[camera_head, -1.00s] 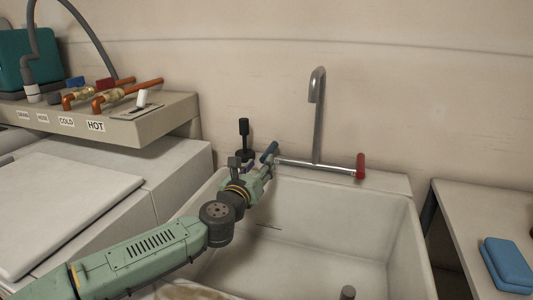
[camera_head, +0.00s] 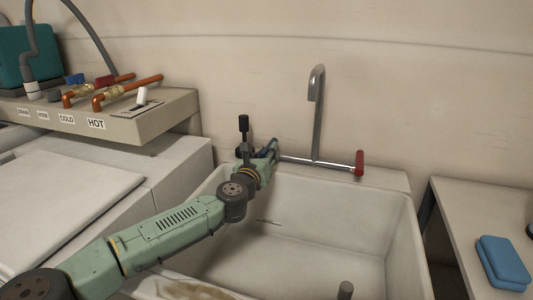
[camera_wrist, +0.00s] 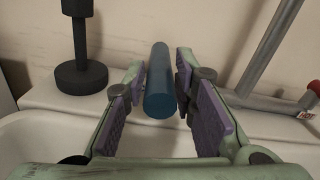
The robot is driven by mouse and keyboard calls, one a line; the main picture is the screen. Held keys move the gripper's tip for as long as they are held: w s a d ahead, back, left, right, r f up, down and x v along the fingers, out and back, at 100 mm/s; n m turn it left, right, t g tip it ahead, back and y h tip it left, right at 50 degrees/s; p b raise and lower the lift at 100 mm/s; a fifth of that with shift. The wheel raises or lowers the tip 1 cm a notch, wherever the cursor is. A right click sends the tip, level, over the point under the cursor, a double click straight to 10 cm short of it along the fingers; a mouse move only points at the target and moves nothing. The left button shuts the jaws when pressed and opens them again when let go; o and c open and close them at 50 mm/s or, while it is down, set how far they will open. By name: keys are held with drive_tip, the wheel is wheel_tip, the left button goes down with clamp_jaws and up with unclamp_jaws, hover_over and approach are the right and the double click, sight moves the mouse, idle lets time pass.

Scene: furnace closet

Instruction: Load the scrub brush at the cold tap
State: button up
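The tap (camera_head: 317,110) is a grey upright spout with a crossbar behind the sink. Its blue handle (camera_wrist: 160,95) is at the left end and its red handle (camera_head: 359,163) at the right end. My gripper (camera_head: 271,148) is at the blue handle; in the wrist view its open fingers (camera_wrist: 160,70) stand on either side of it, with gaps showing. In the head view the gripper partly hides the blue handle. A black upright piece with a round base (camera_wrist: 81,78) stands on the sink's back ledge, left of the gripper. I cannot tell whether it is the scrub brush.
The white sink (camera_head: 310,195) lies below my arm, with a short grey post (camera_head: 345,290) at its front. A blue block (camera_head: 503,263) lies on the right side table (camera_head: 480,215). A shelf with copper pipes and COLD and HOT labels (camera_head: 150,118) is at left.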

clamp_jaws()
idle(0.5)
drive_tip(key=shift+s+d+r+n+y, duration=0.1)
drive_tip(key=shift+d+n+y, duration=0.3)
drive_tip(key=shift+y, duration=0.2)
drive_tip(key=shift+s+d+n+t+y+p, duration=0.1)
drive_tip(key=shift+d+n+t+y+p, duration=0.15)
drive_tip(key=shift+n+y, duration=0.6)
drive_tip(key=shift+d+n+t+y+p, duration=0.15)
drive_tip(key=shift+d+n+y, duration=0.25)
drive_tip(key=shift+y, duration=0.75)
drive_tip(key=shift+o, duration=2.2)
unclamp_jaws()
